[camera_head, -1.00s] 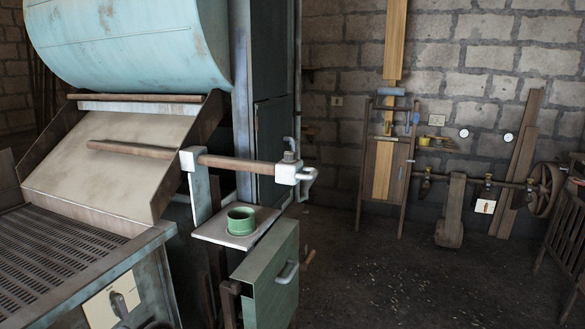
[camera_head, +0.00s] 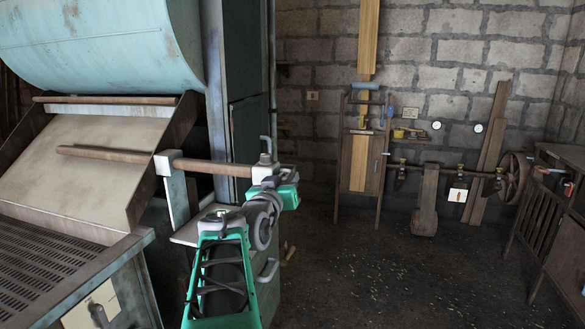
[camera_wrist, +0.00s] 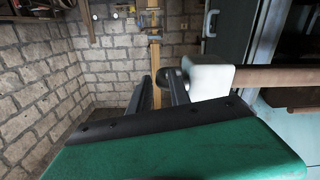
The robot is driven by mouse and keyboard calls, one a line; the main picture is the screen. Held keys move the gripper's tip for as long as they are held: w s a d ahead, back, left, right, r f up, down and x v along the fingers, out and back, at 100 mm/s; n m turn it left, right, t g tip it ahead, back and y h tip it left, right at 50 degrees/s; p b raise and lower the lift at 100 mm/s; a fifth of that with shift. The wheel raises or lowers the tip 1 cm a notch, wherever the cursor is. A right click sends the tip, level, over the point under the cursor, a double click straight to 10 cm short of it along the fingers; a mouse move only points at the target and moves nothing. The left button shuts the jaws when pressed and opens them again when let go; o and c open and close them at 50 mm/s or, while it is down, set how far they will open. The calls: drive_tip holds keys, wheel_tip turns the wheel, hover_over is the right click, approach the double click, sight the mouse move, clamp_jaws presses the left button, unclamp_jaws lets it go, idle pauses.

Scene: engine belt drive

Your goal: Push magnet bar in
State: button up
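The magnet bar (camera_head: 212,167) is a brown rod running through a pale bracket (camera_head: 167,163) beside the sloping chute. Its right end carries a pale block (camera_head: 264,174) with a small upright peg. My green gripper (camera_head: 284,186) is at this right end, and the arm partly hides the area below. In the wrist view, the bar (camera_wrist: 275,77) enters from the right and its pale block (camera_wrist: 211,78) sits just right of the dark fingers (camera_wrist: 159,92). The fingers are apart, with the background visible between them. Whether a finger touches the block I cannot tell.
A teal drum (camera_head: 100,45) hangs above the pale chute (camera_head: 90,180), with a slotted grate (camera_head: 50,255) below. A dark cabinet (camera_head: 247,130) stands behind the bar. The floor (camera_head: 400,270) to the right is open, and a belt-drive shaft (camera_head: 445,172) lines the far wall.

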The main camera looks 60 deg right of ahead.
drive_tip(key=d, duration=0.3)
drive_tip(key=w+d+p, duration=0.1)
drive_tip(key=d, duration=0.1)
drive_tip(key=shift+d, duration=0.35)
clamp_jaws()
idle(1.0)
